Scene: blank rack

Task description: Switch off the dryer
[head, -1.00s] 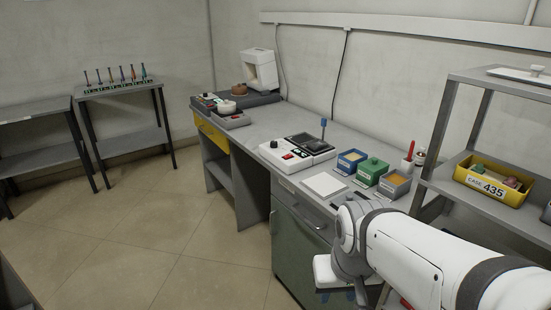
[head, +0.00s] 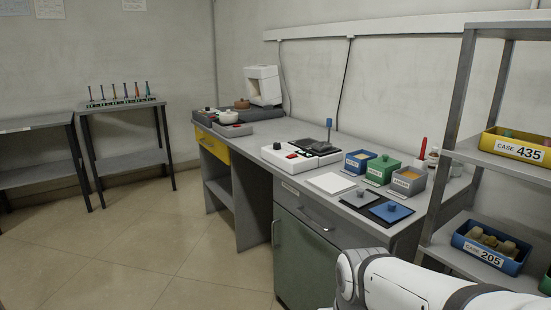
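No label says which device is the dryer. A white bench unit (head: 284,160) with a black knob, a red switch (head: 291,156) and a dark top stands mid-bench. Grey control units (head: 236,131) with small red parts sit at the bench's far end, beside a white arch-shaped device (head: 263,85). Switch positions are too small to read. My white arm fills the bottom right, in front of the bench's near end and well short of these devices. My gripper is out of frame.
The bench (head: 273,135) also holds a white pad (head: 331,182), blue (head: 358,164), green (head: 381,170) and grey (head: 408,182) boxes. A rack with a yellow bin (head: 515,148) and blue bin (head: 488,253) stands right. The floor at left is clear.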

